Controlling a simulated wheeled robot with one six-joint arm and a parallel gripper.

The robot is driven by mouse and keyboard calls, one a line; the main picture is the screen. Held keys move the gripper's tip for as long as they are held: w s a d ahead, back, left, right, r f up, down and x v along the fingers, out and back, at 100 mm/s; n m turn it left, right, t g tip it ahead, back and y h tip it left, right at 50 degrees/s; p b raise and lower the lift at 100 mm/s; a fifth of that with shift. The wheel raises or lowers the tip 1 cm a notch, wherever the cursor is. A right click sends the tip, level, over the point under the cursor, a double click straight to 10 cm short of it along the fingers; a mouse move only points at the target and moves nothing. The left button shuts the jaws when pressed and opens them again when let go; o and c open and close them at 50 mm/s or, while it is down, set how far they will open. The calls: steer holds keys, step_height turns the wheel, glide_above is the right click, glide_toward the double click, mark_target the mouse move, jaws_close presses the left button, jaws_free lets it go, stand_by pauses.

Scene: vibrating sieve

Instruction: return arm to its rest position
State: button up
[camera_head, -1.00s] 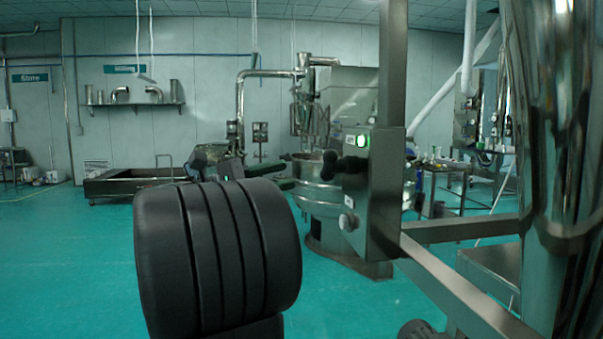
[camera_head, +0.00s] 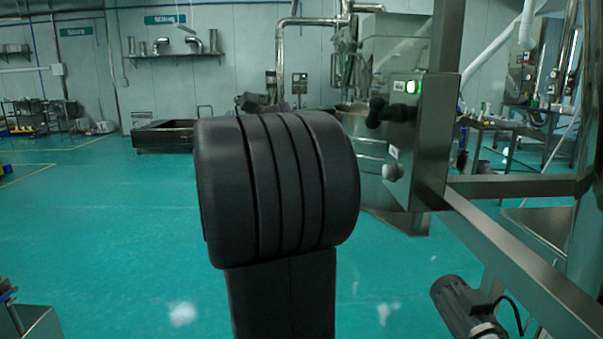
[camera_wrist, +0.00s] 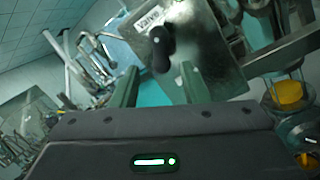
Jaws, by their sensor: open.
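My dark ribbed arm stands in the middle of the head view and hides my gripper there. In the wrist view my gripper (camera_wrist: 158,84) shows two greenish fingers spread apart with nothing held between them. Beyond the fingers is a steel control box (camera_wrist: 205,45) with a black knob (camera_wrist: 160,48), apart from the gripper as far as I can tell.
A round steel vessel (camera_head: 368,155) stands behind the box, partly hidden by my arm. Steel frame beams (camera_head: 515,268) and a motor (camera_head: 462,305) are at the right. A low steel trough (camera_head: 163,137) stands at the back left. The green floor at left is largely clear.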

mark_target(370, 112)
steer(key=x, duration=1)
steer(key=shift+d+p, duration=0.15)
steer(key=shift+p, duration=0.25)
